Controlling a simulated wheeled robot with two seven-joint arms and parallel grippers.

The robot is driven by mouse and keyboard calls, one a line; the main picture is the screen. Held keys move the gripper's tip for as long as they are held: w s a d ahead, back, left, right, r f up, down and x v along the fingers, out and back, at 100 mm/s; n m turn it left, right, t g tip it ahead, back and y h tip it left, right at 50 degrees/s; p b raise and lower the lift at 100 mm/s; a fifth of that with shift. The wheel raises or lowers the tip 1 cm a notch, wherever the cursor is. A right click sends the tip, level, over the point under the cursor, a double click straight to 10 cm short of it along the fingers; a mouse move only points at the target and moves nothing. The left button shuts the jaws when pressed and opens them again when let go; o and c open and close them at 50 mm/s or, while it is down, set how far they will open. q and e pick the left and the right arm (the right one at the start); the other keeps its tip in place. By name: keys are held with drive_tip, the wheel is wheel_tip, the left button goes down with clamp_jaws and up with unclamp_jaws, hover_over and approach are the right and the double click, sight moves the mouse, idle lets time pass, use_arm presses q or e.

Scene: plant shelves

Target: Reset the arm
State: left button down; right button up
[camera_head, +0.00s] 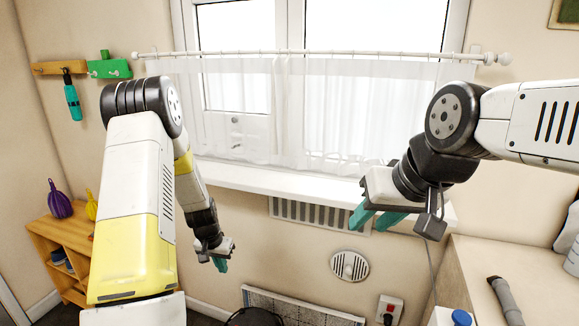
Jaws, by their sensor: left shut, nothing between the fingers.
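My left gripper (220,265) hangs low near the middle, below the window sill, with its teal fingers together and nothing in them. My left arm comes in from the left, bends at a high elbow and reaches down. My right gripper (375,219) is in front of the window sill, right of the middle. Its two teal fingers point down and left, with a gap between them and nothing visible in the gap. My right arm comes in from the right edge.
A white sill (270,181) runs under the curtained window (330,110). A wooden shelf (50,232) with purple and yellow items stands at left. A counter (540,275) with a grey tube-like object (506,300) is at lower right. A round vent (349,266) is on the wall.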

use_arm(q)
drive_tip(key=s+d+r+t, duration=0.1)
drive_tip(key=s+d+r, duration=0.15)
drive_tip(key=r, duration=0.95)
drive_tip(key=s+d+r+t, duration=0.15)
drive_tip(key=s+r, duration=0.25)
drive_tip(key=r, duration=0.7)
drive_tip(key=s+d+r+n, duration=0.1)
drive_tip(key=s+r, duration=0.5)
drive_tip(key=s, duration=0.4)
drive_tip(key=s+d+r+t+h, duration=0.1)
drive_tip(key=s+d+r, duration=0.1)
drive_tip(key=s+r, duration=0.5)
drive_tip(key=s, duration=0.2)
drive_tip(key=shift+s+d+n, duration=0.2)
drive_tip(key=shift+s+n, duration=0.15)
drive_tip(key=shift+n, duration=0.05)
drive_tip(key=shift+r, duration=0.1)
